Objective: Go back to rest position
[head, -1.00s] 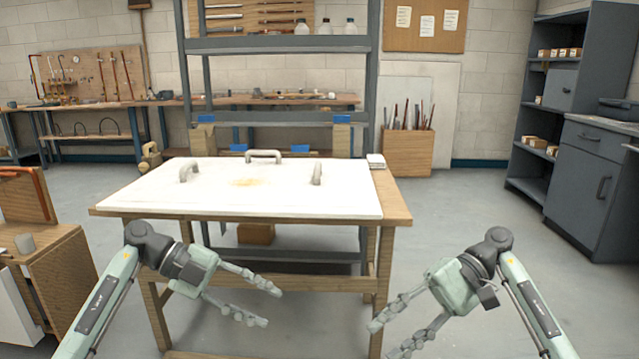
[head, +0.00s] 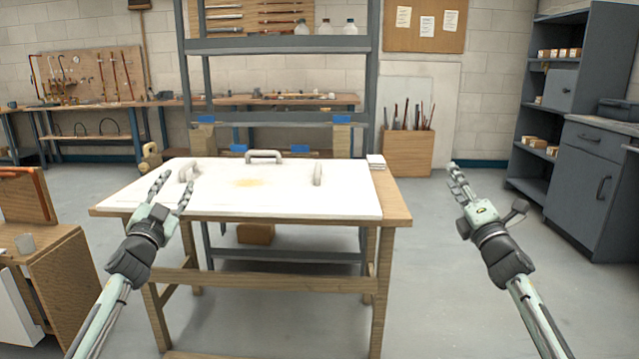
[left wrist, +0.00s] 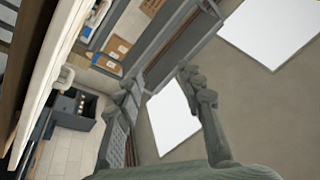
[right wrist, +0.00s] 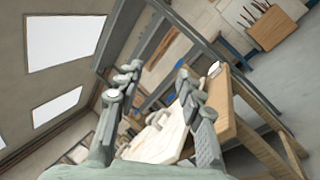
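My left gripper (head: 173,190) is raised and points up at the front left of the worktable (head: 398,208). Its fingers are apart with nothing between them, as the left wrist view also shows (left wrist: 160,110). My right gripper (head: 458,185) is raised over open floor to the right of the table. In the head view it is seen edge-on, but in the right wrist view (right wrist: 155,85) its fingers stand apart and empty.
A white board (head: 245,200) covers most of the tabletop, with grey pipe bends (head: 263,155) on it. A small white stack (head: 375,161) lies at the table's back right corner. A wooden cart (head: 50,270) stands at left. Grey cabinets (head: 590,190) stand at right.

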